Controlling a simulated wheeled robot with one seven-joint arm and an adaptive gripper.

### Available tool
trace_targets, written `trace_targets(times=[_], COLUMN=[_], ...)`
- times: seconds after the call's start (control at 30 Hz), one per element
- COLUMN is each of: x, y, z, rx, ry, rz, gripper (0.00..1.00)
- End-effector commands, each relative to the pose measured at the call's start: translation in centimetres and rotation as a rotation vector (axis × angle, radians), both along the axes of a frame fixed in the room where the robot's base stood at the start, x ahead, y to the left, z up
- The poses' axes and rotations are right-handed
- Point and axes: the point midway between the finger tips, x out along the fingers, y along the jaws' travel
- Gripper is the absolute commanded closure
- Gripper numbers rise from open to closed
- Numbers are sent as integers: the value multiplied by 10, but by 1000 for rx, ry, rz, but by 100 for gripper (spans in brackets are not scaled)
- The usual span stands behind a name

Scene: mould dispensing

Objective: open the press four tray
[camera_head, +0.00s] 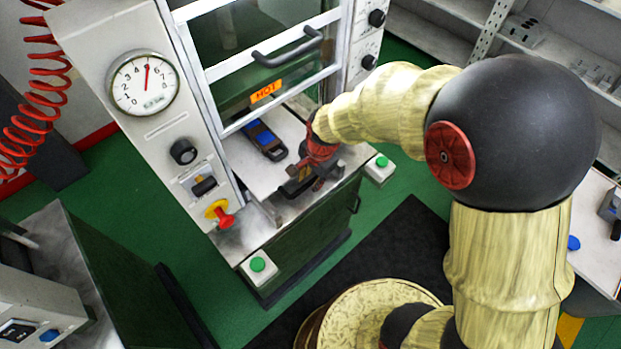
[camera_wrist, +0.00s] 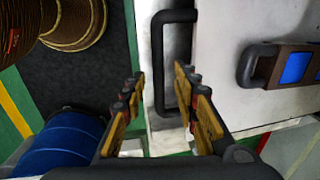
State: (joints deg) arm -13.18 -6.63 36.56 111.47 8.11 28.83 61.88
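The press (camera_head: 150,110) stands at the upper left of the head view, with a round gauge and a framed guard. Its pale tray (camera_head: 240,170) lies under the guard and also fills the upper right of the wrist view (camera_wrist: 215,45). A black U-shaped handle (camera_wrist: 158,60) is fixed to the tray's edge. My gripper (camera_wrist: 160,80) is open, and the handle's bar appears between its two yellow-padded fingers. I cannot tell whether either finger touches it.
A dark block with a blue top (camera_head: 265,140) sits on the tray and shows its own handle in the wrist view (camera_wrist: 248,65). The guard has a dark bar handle (camera_head: 287,48) and a HOT label. Green buttons (camera_head: 258,264) flank the front. A shelf (camera_head: 570,50) stands right.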

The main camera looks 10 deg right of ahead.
Motion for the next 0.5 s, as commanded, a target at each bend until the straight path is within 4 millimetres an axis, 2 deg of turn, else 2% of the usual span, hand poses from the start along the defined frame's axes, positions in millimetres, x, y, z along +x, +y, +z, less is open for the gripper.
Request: trace_targets(times=[0.3, 0.5], x=[0, 0], y=[0, 0], z=[-3, -2], rx=[0, 0], ry=[0, 0], rz=[1, 1], gripper=[70, 82])
